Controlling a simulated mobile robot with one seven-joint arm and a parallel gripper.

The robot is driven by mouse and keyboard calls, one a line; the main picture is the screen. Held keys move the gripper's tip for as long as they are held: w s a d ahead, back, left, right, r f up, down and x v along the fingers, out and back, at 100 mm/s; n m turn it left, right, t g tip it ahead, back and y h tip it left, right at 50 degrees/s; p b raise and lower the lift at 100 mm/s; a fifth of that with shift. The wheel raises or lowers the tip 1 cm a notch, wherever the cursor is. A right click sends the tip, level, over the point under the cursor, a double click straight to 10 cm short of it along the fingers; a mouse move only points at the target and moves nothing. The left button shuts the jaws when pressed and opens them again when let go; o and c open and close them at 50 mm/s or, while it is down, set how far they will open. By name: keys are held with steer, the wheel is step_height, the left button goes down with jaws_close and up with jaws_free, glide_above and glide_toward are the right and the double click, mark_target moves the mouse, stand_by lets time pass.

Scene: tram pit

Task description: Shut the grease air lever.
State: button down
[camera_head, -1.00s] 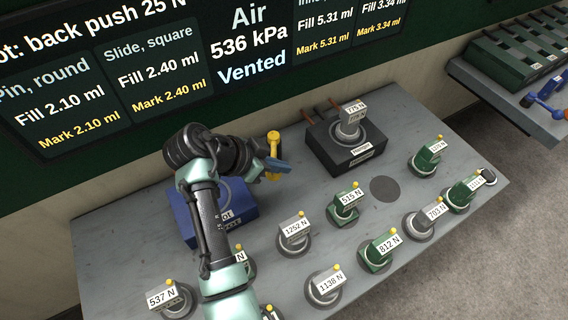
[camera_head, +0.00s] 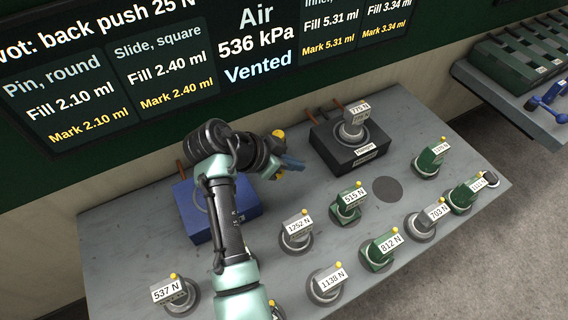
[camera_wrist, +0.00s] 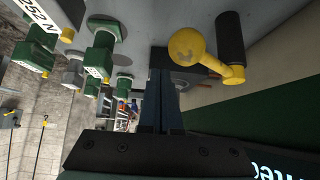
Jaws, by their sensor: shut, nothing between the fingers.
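The grease air lever (camera_wrist: 187,47) is yellow with a round knob end and an arm running to a second yellow joint beside a dark cylinder. In the head view its yellow top (camera_head: 278,134) shows just behind my gripper (camera_head: 292,163), the rest partly hidden by my wrist. In the wrist view my gripper's dark fingers (camera_wrist: 161,98) are shut and empty. The knob stands to the right of and above the fingertips in that picture; I cannot tell whether they touch.
The wall screen (camera_head: 255,45) reads Air 536 kPa, Vented. A blue block (camera_head: 188,212) stands left of my gripper and a black block (camera_head: 345,160) stands right. Several labelled grey and green fittings (camera_head: 380,252) with yellow-tipped pins fill the grey bench's front and right.

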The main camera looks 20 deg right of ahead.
steer(key=w+a+r+b, duration=0.1)
steer(key=w+a+r, duration=0.1)
steer(key=a+r, duration=0.3)
step_height(320, 180, up, 3)
steer(key=shift+f, duration=0.1)
steer(key=w+a+r+n+t+y+p, duration=0.15)
steer(key=w+r+n+t, duration=0.4)
steer(key=r, duration=0.65)
steer(key=s+a+r+n+t+y+p, duration=0.1)
steer(key=a+r+n+t+y+p, duration=0.2)
steer(key=r+t, duration=1.15)
steer(key=s+a+r+n+t+y, duration=0.2)
steer(key=s+r+n, duration=0.1)
steer(key=s+r, duration=0.6)
steer(key=s+a+r+n+t+y, duration=0.2)
steer(key=s+r, duration=0.7)
steer(key=r, duration=0.7)
steer(key=shift+s+a+r+n+t, duration=0.4)
steer(key=shift+a+n+t, duration=0.3)
steer(key=shift+a+n, duration=0.2)
